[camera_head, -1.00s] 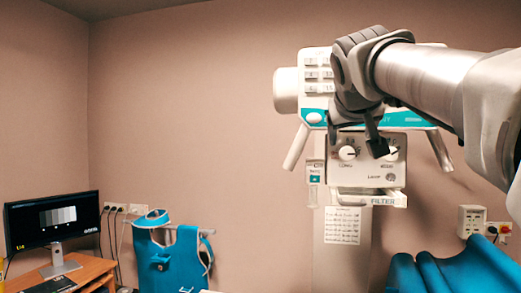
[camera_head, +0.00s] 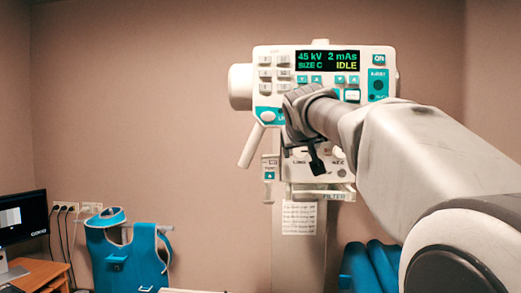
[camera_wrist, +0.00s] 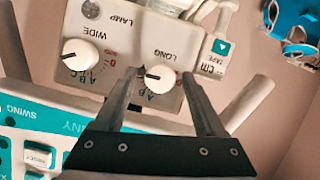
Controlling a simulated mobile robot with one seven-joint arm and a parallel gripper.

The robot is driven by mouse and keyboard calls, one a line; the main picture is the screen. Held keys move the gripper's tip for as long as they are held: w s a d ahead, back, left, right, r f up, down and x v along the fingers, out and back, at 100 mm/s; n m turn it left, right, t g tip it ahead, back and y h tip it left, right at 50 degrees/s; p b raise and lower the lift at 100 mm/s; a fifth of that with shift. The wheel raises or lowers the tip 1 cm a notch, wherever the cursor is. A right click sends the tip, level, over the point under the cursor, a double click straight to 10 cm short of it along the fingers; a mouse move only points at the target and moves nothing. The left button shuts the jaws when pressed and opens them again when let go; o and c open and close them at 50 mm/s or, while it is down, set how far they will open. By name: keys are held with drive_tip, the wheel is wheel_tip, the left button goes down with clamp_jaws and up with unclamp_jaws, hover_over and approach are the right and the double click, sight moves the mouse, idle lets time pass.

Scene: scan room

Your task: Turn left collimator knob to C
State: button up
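The left collimator knob (camera_wrist: 160,76) is round and white with a dark pointer mark. It sits by the word LONG in the upside-down wrist view, with letters A and B partly visible. It is largely hidden behind my arm in the head view. My gripper (camera_wrist: 165,82) is open, with one finger on each side of this knob in the wrist picture; I cannot tell whether they touch it. In the head view, my gripper (camera_head: 316,160) is in front of the collimator panel. The right knob (camera_wrist: 80,57), marked WIDE, is clear of the fingers.
The control head (camera_head: 320,72) with its lit display stands above the collimator. A handle (camera_head: 251,146) slants down at its left. A filter tray (camera_head: 322,195) is below. A blue apron (camera_head: 125,262) hangs at the lower left, near a monitor (camera_head: 22,218).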

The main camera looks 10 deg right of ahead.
clamp_jaws()
drive_tip(key=shift+a+f+n+h+b, duration=0.15)
drive_tip(key=shift+n+h+b, duration=0.35)
drive_tip(key=shift+n+b, duration=0.1)
drive_tip(key=shift+n+h, duration=0.4)
drive_tip(key=shift+n, duration=0.1)
drive_tip(key=shift+o, duration=0.7)
unclamp_jaws()
drive_tip(key=r+b+v, duration=0.1)
drive_tip(key=b+v, duration=0.2)
drive_tip(key=v, duration=1.4)
drive_tip(key=shift+s, duration=0.1)
